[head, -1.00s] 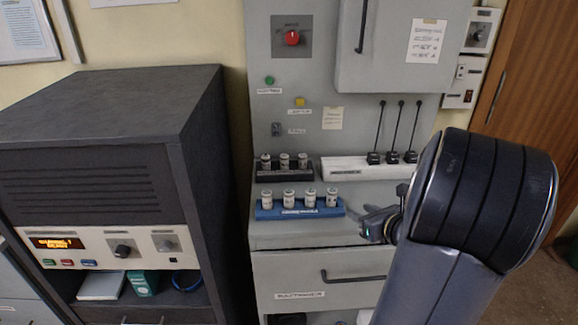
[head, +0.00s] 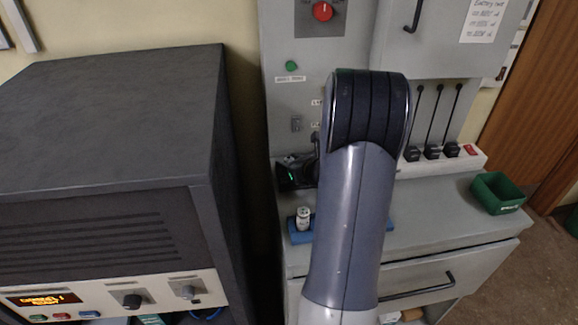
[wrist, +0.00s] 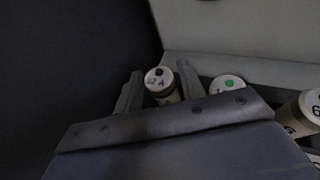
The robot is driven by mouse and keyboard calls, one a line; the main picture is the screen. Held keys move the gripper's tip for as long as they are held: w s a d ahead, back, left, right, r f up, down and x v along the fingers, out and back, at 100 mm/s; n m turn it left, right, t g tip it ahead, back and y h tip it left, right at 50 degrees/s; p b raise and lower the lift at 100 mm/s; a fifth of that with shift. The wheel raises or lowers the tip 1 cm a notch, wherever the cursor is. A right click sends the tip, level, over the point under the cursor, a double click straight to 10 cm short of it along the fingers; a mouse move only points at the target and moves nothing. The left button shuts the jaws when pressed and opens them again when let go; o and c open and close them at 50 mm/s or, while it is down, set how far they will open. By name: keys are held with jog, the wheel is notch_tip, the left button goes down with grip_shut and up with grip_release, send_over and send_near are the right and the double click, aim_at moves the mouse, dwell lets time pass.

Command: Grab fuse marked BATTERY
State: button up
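My gripper (wrist: 160,86) shows in the wrist view with a finger on each side of a pale round fuse (wrist: 161,80) whose top reads 32 A with a black dot. Whether the fingers press on it is unclear. A second fuse with a green dot (wrist: 227,84) stands to its right, and a third (wrist: 312,104) is cut off at the right edge. No BATTERY marking is readable. One fuse (head: 303,217) shows in the front blue rack (head: 300,237).
A dark cabinet (head: 110,120) stands close on the left. A green bin (head: 497,193) sits at the right of the grey counter (head: 440,222). My arm hides the middle of the counter.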

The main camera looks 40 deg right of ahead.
jog(key=shift+w+f, duration=0.1)
jog(key=shift+w, duration=0.15)
jog(key=shift+c, duration=0.5)
jog(key=c, duration=0.7)
